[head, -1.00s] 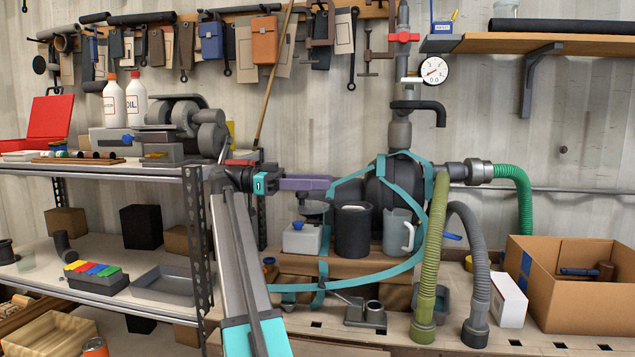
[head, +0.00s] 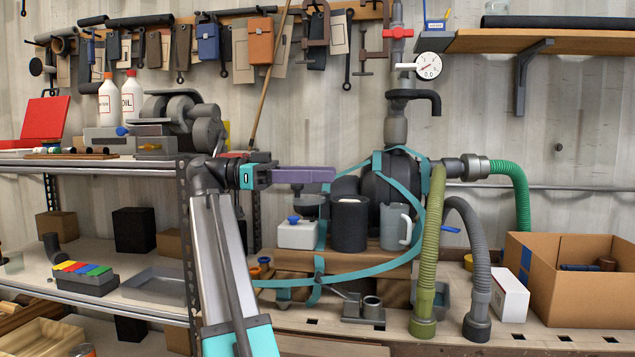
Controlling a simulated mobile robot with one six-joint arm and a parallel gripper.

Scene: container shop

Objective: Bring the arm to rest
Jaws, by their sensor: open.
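My arm rises from the bottom of the head view and bends at its elbow near the front upright of the shelf rack. My gripper (head: 328,174), with long purple jaws, points to the right, about level. It is empty, with nothing between or against the jaws that I can see. Seen from the side, the gap between the jaws hardly shows. It appears in front of the workbench, left of the dark round pump body (head: 377,187) and above a dark cylinder (head: 349,224). The distance between them is hard to tell.
A teal strap (head: 335,277) loops around the pump. A grey jug (head: 397,227) and a white box with a blue knob (head: 298,233) stand on the bench. Green (head: 431,250) and grey hoses hang right. The shelf rack (head: 130,169) stands left, a cardboard box (head: 590,307) right.

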